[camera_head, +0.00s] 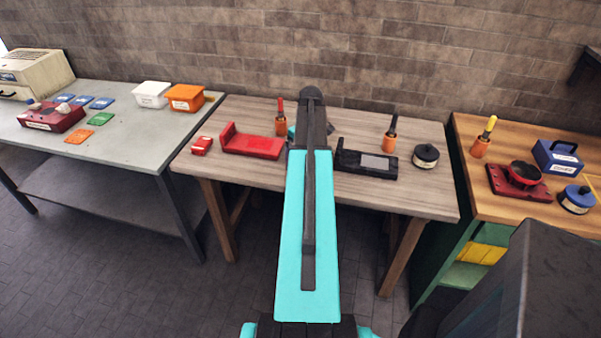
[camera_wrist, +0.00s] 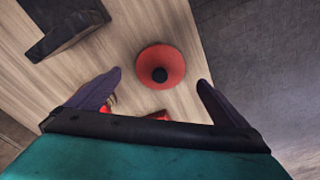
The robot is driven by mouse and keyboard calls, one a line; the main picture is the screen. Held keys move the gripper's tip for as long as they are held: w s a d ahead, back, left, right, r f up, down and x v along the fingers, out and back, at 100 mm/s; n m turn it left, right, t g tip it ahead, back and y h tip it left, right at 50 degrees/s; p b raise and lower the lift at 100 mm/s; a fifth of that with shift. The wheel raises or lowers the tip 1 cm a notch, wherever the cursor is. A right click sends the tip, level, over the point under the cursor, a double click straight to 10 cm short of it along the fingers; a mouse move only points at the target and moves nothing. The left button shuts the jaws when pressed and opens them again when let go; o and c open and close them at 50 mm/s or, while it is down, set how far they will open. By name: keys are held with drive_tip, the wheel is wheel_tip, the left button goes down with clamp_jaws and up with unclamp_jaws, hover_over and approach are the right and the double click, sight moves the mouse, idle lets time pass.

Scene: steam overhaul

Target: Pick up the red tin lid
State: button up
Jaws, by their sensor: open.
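The red tin lid (camera_wrist: 160,68) is round with a dark knob at its centre. In the wrist view it lies on the wooden table top, ahead of my gripper (camera_wrist: 160,78). My gripper is open, with one dark finger on each side of the lid's near edge and nothing held between them. In the head view I cannot make out the lid on the middle table (camera_head: 400,194); my arm covers that table's centre. The fingertips are hidden there too.
A dark block (camera_wrist: 68,32) lies at the wrist view's upper left.

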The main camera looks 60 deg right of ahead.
drive_tip(key=shift+w+f+p, duration=0.2)
drive_tip(key=shift+f+p, duration=0.85)
drive_tip(key=shift+f, duration=1.5)
drive_tip(key=c, duration=1.1)
